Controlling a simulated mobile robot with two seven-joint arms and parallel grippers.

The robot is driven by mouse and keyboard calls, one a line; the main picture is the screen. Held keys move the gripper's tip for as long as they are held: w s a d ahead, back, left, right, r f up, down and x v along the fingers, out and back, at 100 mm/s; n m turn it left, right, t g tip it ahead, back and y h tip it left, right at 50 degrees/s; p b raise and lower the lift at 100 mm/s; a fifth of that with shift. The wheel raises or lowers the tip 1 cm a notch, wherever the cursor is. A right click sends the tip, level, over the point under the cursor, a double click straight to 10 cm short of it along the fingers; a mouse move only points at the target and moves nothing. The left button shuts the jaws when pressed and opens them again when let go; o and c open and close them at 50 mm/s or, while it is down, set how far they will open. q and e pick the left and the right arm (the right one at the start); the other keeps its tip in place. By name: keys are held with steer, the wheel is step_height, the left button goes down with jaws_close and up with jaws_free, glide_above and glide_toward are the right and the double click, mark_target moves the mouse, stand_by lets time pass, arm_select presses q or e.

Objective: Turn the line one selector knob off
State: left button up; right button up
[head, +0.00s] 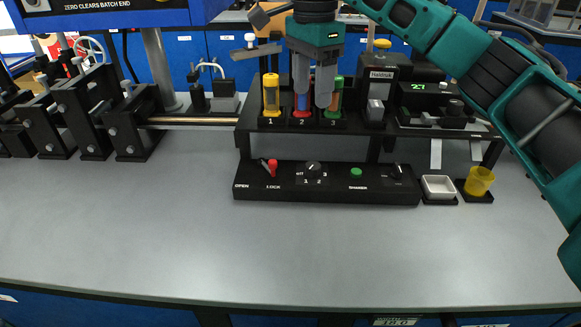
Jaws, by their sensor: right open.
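A black control panel (325,190) lies along the front of a raised black stand. A black selector knob (313,168) on it sits among the marks off, 1, 2 and 3. Another black knob (398,171) is at the panel's right end, its label too small to read. I cannot tell by label which is line one's. My right gripper (313,103) points down, open, its fingers in front of the vials numbered 2 and 3, above the panel. Whether it touches the vials is unclear. My left gripper is not in view.
The panel also holds a red lock lever (272,167) and a green shaker button (356,173). A yellow vial (271,95) stands at slot 1. A white tray (438,187) and a yellow cup (479,181) sit at right. The front of the grey bench (200,240) is clear.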

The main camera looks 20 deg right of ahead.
mark_target(313, 165)
steer(key=f+b, duration=0.1)
steer(key=f, duration=0.3)
steer(key=s+f+b, duration=0.1)
steer(key=f+b, duration=0.1)
steer(key=f, duration=0.3)
steer(key=f+b, duration=0.2)
steer(key=f, duration=0.3)
steer(key=shift+s+d+f, duration=0.25)
steer(key=shift+f, duration=0.55)
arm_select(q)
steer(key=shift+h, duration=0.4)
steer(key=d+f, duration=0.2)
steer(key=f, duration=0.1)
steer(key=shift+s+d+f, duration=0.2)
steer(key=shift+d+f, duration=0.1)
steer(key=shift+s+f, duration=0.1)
arm_select(e)
steer(key=shift+c, duration=0.3)
steer(key=c, duration=1)
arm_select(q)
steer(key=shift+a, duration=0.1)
